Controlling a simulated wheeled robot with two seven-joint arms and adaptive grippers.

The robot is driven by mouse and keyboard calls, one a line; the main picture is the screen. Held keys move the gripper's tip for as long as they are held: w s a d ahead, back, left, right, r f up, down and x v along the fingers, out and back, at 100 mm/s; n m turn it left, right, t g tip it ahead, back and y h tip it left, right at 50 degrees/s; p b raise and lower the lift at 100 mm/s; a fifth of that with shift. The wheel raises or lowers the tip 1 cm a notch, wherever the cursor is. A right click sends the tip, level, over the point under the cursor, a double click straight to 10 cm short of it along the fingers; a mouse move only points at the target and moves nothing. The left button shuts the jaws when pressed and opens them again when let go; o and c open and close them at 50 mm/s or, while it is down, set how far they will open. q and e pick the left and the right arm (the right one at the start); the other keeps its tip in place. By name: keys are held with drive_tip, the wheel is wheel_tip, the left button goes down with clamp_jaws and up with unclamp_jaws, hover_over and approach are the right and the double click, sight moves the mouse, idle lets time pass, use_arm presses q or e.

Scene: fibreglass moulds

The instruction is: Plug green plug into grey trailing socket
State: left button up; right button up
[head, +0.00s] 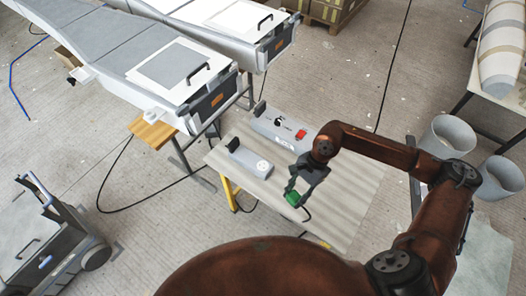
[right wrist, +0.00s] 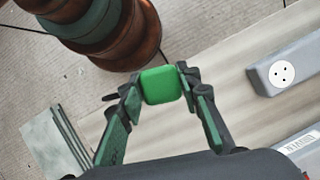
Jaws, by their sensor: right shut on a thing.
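The green plug (head: 293,198) is in my right gripper (head: 296,190), above the near part of the light wooden table in the head view. In the right wrist view the green plug (right wrist: 160,85) sits between both fingertips of the right gripper (right wrist: 160,88), which is shut on it. The grey trailing socket (head: 250,159) lies on the table, left of the gripper and apart from the plug. Its round white socket face (right wrist: 282,73) shows at the right in the right wrist view. The plug's pins are hidden. My left gripper is not in view.
A longer grey unit (head: 283,131) with a red switch (head: 301,134) lies behind the socket. A black cable (head: 305,212) runs near the plug. The table top (head: 338,205) is bare at its right and front. Grey buckets (head: 450,133) stand at the right.

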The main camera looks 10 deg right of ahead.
sight(294, 191)
drive_tip(key=w+r+n+h, duration=0.1)
drive_tip(key=n, duration=0.2)
drive_tip(key=w+r+n+g+h, duration=0.1)
drive_tip(key=r+n, duration=0.1)
drive_tip(key=n, duration=0.2)
drive_tip(key=w+r+n+g+h, duration=0.1)
drive_tip(key=r+n, duration=0.1)
drive_tip(key=n, duration=0.2)
drive_tip(key=shift+w+d+r, duration=0.15)
drive_tip(key=shift+w+d, duration=0.1)
drive_tip(key=shift+d, duration=0.1)
drive_tip(key=shift+w+d+r+n+g+h, duration=0.15)
drive_tip(key=shift+r+n+g+h, duration=0.25)
drive_tip(key=shift+n, duration=0.5)
drive_tip(key=shift+r, duration=0.1)
